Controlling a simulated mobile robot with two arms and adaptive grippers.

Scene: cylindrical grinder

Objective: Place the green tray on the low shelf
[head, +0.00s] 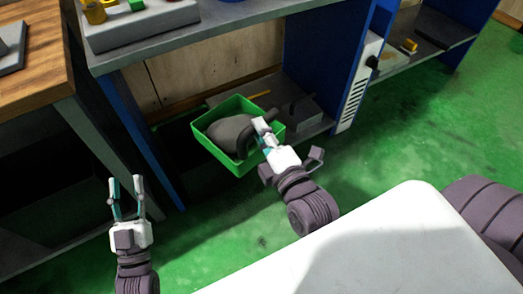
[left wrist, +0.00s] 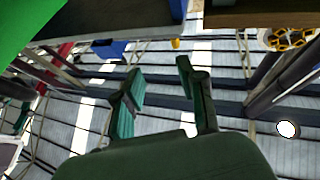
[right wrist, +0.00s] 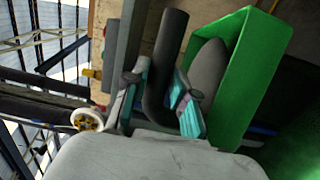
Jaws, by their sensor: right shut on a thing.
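The green tray (head: 219,162) is at the front of the low shelf (head: 312,127) under the bench; I cannot tell whether it rests there. It holds a rounded dark grey object (head: 228,130) with a thick curved handle (right wrist: 162,75). My right gripper (head: 263,132) is at the tray's right side. In the right wrist view its fingers close around the dark handle, beside the green tray wall (right wrist: 262,75). The handle's lower end is hidden by the gripper. My left gripper (head: 127,184) is empty, with fingers apart, in front and left of the tray; they also show in the left wrist view (left wrist: 158,78).
A grey block (head: 292,113) and a yellow stick (head: 259,95) lie on the low shelf right of and behind the tray. Blue bench legs (head: 135,135) flank it. A wooden-topped table (head: 38,62) stands left. The green floor in front is clear.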

